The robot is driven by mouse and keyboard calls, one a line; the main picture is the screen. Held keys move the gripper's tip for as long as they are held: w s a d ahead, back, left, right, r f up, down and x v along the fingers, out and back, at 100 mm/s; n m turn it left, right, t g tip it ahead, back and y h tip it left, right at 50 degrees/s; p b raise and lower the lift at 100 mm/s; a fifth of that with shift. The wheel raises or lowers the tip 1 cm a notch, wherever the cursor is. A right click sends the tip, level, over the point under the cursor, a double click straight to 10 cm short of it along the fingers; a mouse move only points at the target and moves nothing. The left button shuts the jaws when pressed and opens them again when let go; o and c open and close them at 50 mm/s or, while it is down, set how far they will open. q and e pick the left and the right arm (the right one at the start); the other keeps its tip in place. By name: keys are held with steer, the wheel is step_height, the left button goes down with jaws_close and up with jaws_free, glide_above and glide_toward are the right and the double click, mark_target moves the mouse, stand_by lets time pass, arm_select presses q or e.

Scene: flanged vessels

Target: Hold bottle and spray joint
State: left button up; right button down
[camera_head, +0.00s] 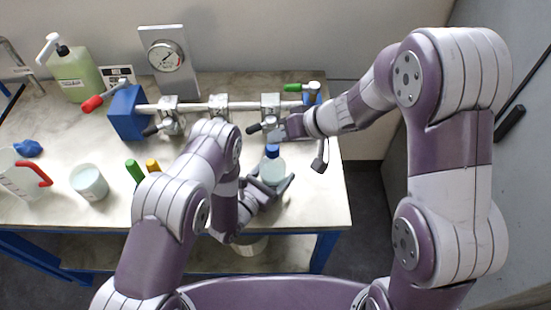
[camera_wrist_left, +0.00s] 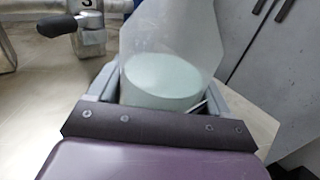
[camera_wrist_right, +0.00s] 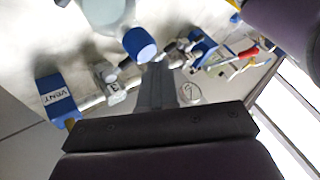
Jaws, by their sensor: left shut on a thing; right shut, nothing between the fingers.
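The bottle (camera_head: 273,171), clear with pale liquid and a blue cap, stands out between the fingers of my left gripper (camera_head: 270,187), which is shut on it. The left wrist view shows the bottle (camera_wrist_left: 165,80) between the fingers. My right gripper (camera_head: 284,129) is shut and empty, just above the bottle's cap in the picture, near the rightmost clamped joint (camera_head: 270,106) of the pipe. In the right wrist view the shut fingers (camera_wrist_right: 158,75) lie close to the blue cap (camera_wrist_right: 140,44); whether they touch is unclear.
The horizontal pipe (camera_head: 220,105) runs from a blue block (camera_head: 127,112) to a blue VENT end (camera_wrist_right: 57,98), with several levered clamps. A gauge (camera_head: 165,57) stands behind. A pump bottle (camera_head: 75,73), a beaker (camera_head: 89,183) and a jug (camera_head: 22,177) occupy the table's left.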

arm_select(q)
steer(key=shift+f, duration=0.1)
steer(key=o, duration=1.3)
steer(key=shift+w, duration=0.1)
arm_select(e)
steer(key=shift+w, duration=0.1)
